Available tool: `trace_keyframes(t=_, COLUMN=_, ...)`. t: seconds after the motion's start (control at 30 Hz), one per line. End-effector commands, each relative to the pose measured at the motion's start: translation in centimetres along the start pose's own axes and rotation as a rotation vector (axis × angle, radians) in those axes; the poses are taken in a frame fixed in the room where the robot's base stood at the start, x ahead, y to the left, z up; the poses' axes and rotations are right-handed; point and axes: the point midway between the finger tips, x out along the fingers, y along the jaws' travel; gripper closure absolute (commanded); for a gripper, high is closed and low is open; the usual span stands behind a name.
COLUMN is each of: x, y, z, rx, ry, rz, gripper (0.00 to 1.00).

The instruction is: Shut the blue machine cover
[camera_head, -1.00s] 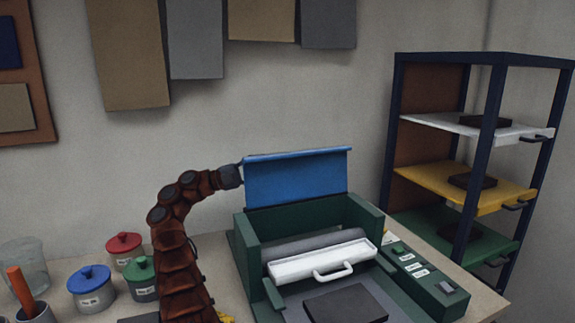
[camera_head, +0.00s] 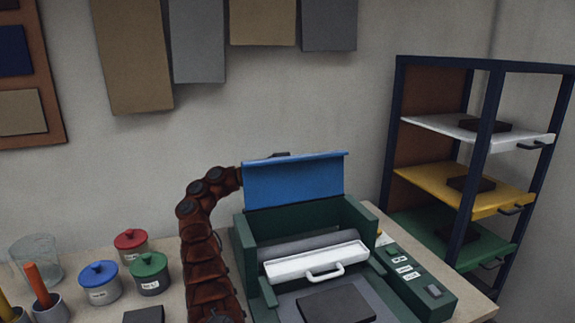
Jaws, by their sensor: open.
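The blue machine cover (camera_head: 293,182) stands raised, close to upright, at the back of the green machine (camera_head: 358,222). The machine's inside is open to view, with a grey roller and a white tray-like part with a handle (camera_head: 318,262). My arm curves up from the left of the machine and passes behind the cover's left edge. Only a small dark part of my gripper (camera_head: 280,154) shows above the cover's top edge. The rest is hidden behind the cover, and I cannot tell whether it touches it.
Lidded pots in red (camera_head: 130,244), blue (camera_head: 99,281) and green (camera_head: 149,272) stand left of my arm. A dark rack (camera_head: 487,150) with white, yellow and green shelves stands at the right. Sheets hang on the wall above the cover.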

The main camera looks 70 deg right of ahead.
Motion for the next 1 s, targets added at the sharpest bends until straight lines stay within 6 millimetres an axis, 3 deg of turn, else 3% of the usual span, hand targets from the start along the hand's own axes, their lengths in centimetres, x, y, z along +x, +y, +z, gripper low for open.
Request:
trace_keyframes(t=0.1, x=0.08, y=0.06, z=-0.01, rx=0.0, ry=0.002, rz=0.0, gripper=0.44)
trace_keyframes(t=0.63, x=-0.11, y=0.04, z=0.01, rx=0.0, ry=-0.001, rz=0.0, gripper=0.99)
trace_keyframes(t=1.0, x=-0.13, y=0.09, z=0.02, rx=-0.001, ry=-0.001, rz=0.0, gripper=1.0)
